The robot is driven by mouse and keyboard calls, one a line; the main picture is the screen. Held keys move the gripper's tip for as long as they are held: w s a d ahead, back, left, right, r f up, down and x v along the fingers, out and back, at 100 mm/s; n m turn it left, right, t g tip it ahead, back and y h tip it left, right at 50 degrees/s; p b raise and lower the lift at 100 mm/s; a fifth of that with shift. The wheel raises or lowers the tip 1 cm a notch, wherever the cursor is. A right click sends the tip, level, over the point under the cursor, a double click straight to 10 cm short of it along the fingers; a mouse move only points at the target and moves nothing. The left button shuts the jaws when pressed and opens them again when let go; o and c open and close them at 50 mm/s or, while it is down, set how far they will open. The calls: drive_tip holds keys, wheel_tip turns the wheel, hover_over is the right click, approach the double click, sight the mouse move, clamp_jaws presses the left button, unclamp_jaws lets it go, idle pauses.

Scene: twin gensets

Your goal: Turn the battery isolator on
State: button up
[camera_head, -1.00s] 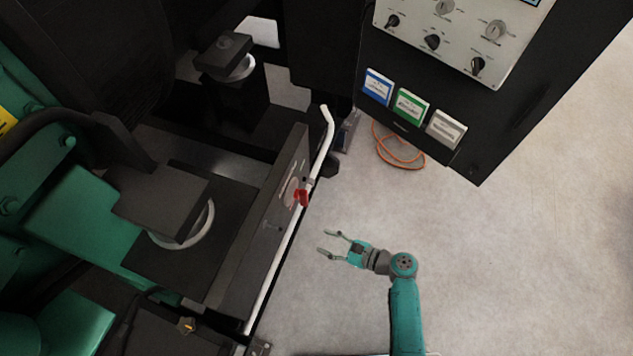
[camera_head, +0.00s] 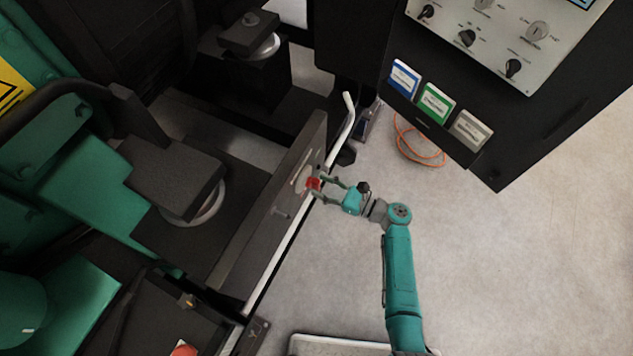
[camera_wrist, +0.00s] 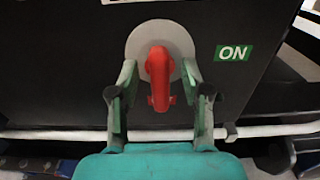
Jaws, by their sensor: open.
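The battery isolator is a red handle (camera_wrist: 159,76) on a round pale disc (camera_wrist: 178,34), set on the dark side face of the genset frame. In the wrist view the handle points up and down, and a green ON label (camera_wrist: 233,52) is to its right. In the head view the red handle (camera_head: 314,184) is small and partly covered by my fingers. My gripper (camera_wrist: 160,98) is open, with one finger on each side of the handle; I cannot tell whether either touches it. My gripper also shows in the head view (camera_head: 322,188).
A white pipe (camera_head: 345,125) runs along the frame, below the isolator in the wrist view. A dark control cabinet (camera_head: 490,165) with knobs stands at upper right, with an orange cable (camera_head: 420,160) on the floor beside it. The floor (camera_head: 510,270) at right is clear.

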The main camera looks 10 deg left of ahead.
drive_tip(key=shift+x, duration=1.2)
drive_tip(key=c, duration=0.9)
drive_tip(key=shift+o, duration=0.2)
